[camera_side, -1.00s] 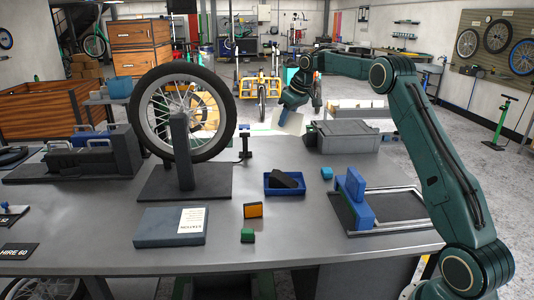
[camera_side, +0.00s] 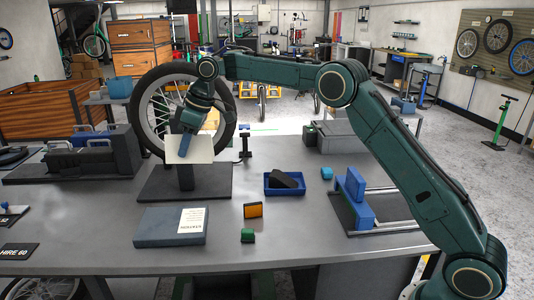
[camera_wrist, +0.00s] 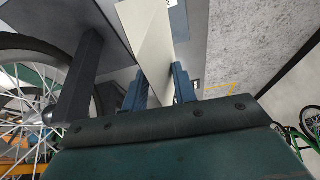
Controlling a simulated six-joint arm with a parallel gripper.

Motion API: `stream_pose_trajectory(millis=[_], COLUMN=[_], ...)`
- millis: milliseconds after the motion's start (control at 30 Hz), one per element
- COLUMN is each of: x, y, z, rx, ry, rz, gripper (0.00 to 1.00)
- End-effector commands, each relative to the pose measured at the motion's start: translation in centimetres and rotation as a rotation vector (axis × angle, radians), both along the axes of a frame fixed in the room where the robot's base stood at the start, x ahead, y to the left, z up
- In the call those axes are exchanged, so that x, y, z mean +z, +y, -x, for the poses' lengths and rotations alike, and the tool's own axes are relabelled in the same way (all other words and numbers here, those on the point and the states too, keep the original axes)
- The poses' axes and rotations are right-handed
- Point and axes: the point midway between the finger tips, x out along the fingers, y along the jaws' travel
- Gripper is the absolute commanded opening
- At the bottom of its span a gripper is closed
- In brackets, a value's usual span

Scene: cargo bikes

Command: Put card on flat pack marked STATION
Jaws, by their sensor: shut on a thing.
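The card (camera_side: 203,150) is a pale cream sheet held upright in front of the wheel in the side view. My gripper (camera_side: 187,148) is shut on it from above. In the wrist view the card (camera_wrist: 148,35) stands edge-on between the two blue fingers of my gripper (camera_wrist: 160,85). The flat pack marked STATION (camera_side: 158,227) is a flat blue-grey box lying on the bench, with a white label (camera_side: 192,220) on its right part. The card is above and behind the flat pack, apart from it.
The bike wheel (camera_side: 226,100) on its dark stand (camera_side: 160,186) is close behind the card. Blue blocks (camera_side: 356,190) stand farther right.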

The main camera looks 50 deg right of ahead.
Motion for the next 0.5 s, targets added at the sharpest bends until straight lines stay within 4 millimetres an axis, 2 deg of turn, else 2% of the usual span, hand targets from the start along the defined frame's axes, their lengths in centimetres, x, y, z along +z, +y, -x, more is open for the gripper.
stream_pose_trajectory(millis=[33,100,200,500], x=[0.0,0.1,0.1,-0.1], y=[1.2,2.3,3.3,3.6], z=[0.2,0.4,0.6,0.6], rx=[0.022,0.044,0.062,0.069], ry=[0.000,0.000,0.000,0.000], rz=[0.000,0.001,0.001,0.001], gripper=[0.07,0.07,0.07,0.07])
